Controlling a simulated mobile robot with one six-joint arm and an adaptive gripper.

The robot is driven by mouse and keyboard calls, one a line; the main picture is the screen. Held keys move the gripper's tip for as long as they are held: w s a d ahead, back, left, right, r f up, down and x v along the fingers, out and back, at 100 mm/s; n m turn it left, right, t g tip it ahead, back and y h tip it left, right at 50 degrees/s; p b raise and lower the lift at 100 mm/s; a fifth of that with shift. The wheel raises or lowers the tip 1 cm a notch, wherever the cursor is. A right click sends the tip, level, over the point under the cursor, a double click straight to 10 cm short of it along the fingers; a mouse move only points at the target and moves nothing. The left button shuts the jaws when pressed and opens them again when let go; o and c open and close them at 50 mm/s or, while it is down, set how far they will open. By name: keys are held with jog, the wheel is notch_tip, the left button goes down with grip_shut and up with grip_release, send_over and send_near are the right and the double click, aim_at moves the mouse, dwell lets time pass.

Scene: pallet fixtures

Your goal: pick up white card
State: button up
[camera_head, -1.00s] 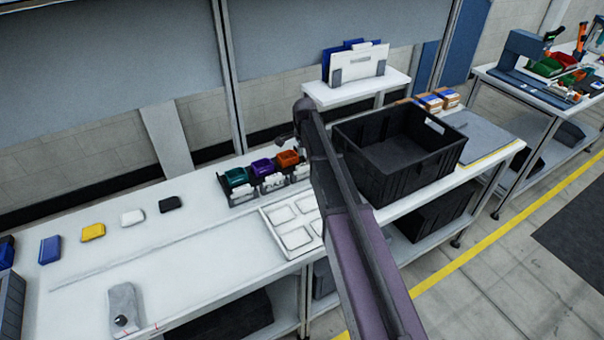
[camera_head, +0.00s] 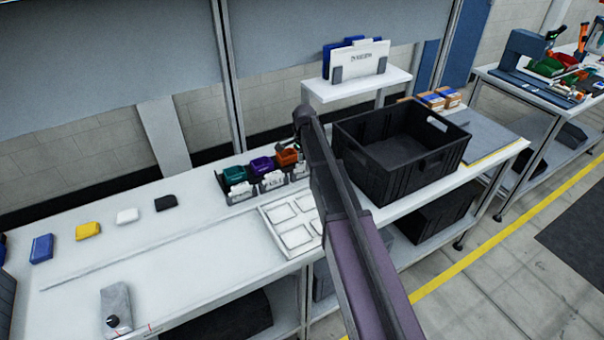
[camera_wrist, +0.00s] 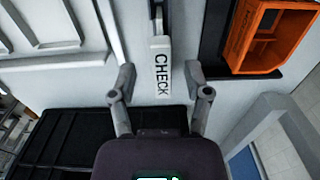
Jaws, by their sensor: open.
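A white card (camera_wrist: 161,70) with the printed word CHECK shows in the middle of the wrist view, beside the orange bin. Its upper end meets a dark narrow holder. My gripper (camera_wrist: 161,83) is open, with one finger on each side of the card's lower part. Gaps show between the fingers and the card. In the head view, white cards (camera_head: 240,190) stand at the front of the small bins. My arm covers part of that area, and I cannot make out the gripper clearly there.
The orange bin (camera_wrist: 268,40) is close on the right. A white compartment tray (camera_wrist: 50,62) is on the left. A large black crate (camera_head: 395,170) stands right of my arm. Small blue, yellow, white and black items lie at the left. The front left of the table is mostly clear.

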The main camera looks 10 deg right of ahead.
jog(key=shift+f+b, duration=0.4)
jog(key=shift+f, duration=0.3)
grip_shut()
